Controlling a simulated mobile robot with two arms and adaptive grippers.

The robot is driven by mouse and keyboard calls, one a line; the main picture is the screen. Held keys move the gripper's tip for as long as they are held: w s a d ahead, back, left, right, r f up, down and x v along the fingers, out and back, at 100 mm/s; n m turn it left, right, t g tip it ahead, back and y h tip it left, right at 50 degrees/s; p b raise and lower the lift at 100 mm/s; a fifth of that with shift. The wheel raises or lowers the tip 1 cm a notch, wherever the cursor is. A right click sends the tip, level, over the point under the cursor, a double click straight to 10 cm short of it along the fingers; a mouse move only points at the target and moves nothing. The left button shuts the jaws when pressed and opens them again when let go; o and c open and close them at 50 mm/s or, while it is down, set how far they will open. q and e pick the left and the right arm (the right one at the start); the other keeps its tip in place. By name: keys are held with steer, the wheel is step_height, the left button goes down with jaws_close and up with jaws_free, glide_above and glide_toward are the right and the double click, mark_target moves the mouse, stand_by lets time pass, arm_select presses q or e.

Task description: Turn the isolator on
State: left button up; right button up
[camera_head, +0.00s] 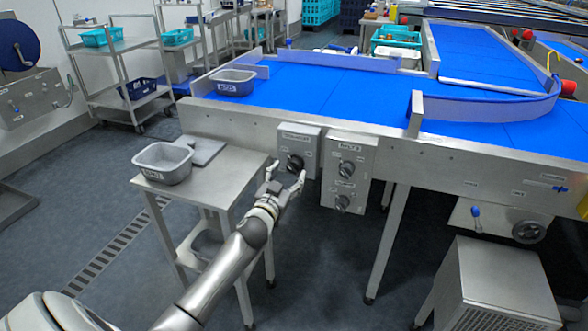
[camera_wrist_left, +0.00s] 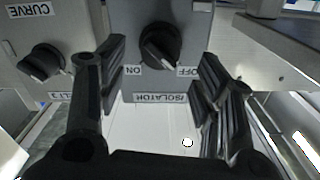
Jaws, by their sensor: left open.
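The isolator box (camera_head: 298,140) is a grey box on the side of the blue-belted conveyor, with a black rotary knob (camera_head: 294,163). In the left wrist view the knob (camera_wrist_left: 160,46) appears upside down, with ON at its left and OFF at its right. Its grip bar is slanted, with the lower end toward OFF. My left gripper (camera_head: 287,173) is in front of the box, open and empty. In the left wrist view its fingers (camera_wrist_left: 168,78) stand either side of the knob's line, apart from it. My right gripper is out of view.
A second box (camera_head: 348,160) with two knobs sits just right of the isolator. A steel table (camera_head: 215,185) with a grey tub (camera_head: 163,162) stands at the left. Another tub (camera_head: 233,83) is on the belt. A vented cabinet (camera_head: 490,290) stands at lower right.

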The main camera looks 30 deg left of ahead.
mark_target(292, 169)
arm_select(q)
steer(key=shift+b+x, duration=0.3)
steer(key=shift+x, duration=2.15)
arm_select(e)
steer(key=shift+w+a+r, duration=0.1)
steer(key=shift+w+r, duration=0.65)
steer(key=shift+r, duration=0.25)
arm_select(q)
steer(key=c, duration=1)
